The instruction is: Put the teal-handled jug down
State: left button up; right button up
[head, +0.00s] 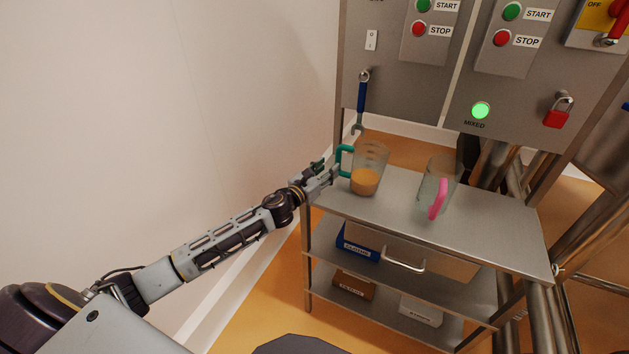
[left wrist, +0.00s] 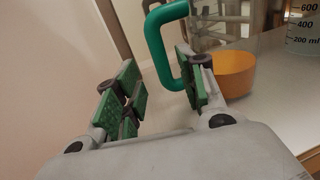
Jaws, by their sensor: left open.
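The teal-handled jug (head: 369,162) is clear with orange contents low inside. It appears upright on the left part of the steel cart top, its handle (head: 344,161) facing left. My left gripper (head: 328,174) is at the handle side. In the left wrist view its jaws (left wrist: 158,92) are open, and the teal handle (left wrist: 157,48) shows beyond them, close to the right finger. I cannot tell whether they touch. The orange contents (left wrist: 235,74) show right of that finger. My right gripper is not in view.
A clear jug with a pink handle (head: 437,199) stands to the right on the cart top (head: 480,222). Labelled bins (head: 358,249) sit on the shelves below. A blue spanner (head: 361,105) hangs on the steel panel behind. The cart's front right top is clear.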

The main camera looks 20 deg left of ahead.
pick_arm(q)
jog(key=shift+v, duration=2.3)
jog(key=shift+s+a+b, duration=0.15)
jog(key=shift+s+b, duration=0.2)
jog(key=shift+s, duration=0.35)
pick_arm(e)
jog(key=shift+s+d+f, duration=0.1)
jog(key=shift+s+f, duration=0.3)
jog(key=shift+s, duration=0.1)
